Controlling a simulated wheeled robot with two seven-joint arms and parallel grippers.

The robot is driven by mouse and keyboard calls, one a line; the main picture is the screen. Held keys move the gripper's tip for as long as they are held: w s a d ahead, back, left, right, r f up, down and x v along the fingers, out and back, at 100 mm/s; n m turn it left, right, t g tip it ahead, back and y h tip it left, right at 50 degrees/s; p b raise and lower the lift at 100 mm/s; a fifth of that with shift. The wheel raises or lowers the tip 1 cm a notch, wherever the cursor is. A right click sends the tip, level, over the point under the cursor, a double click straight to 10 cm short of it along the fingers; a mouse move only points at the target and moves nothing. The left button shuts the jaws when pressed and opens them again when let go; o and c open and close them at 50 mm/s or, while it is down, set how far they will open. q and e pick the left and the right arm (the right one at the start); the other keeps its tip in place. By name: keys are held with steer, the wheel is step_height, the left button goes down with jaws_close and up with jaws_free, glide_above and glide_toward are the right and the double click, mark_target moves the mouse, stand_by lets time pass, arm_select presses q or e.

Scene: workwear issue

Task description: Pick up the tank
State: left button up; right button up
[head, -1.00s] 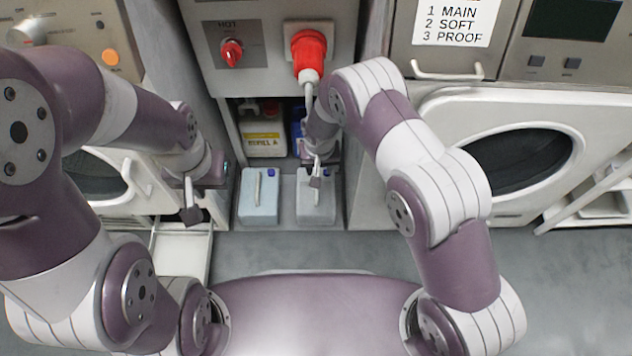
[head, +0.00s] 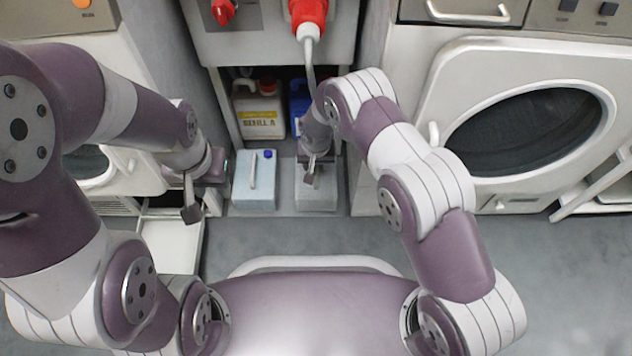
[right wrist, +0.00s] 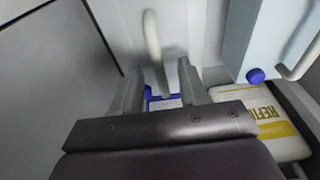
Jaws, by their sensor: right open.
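Two tanks stand side by side on the floor below the centre cabinet. The left tank (head: 254,192) is pale blue with a blue cap and a pale handle. The right tank (head: 316,198) is greyish white and partly hidden by my right gripper (head: 312,172), which is above it. In the right wrist view, my right gripper (right wrist: 163,85) is open, and the lower end of a pale curved handle (right wrist: 152,40) lies between its fingers. I cannot tell whether they touch it. My left gripper (head: 191,207) hangs left of the pale blue tank, apart from it; its opening is unclear.
A yellow-labelled jug (head: 259,115) and a blue jug (head: 299,105) stand in the cabinet behind the tanks. A grey hose (head: 309,65) hangs from a red plug (head: 307,14). A round-door machine (head: 432,75) stands at right.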

jaws_close()
stand_by(1.3)
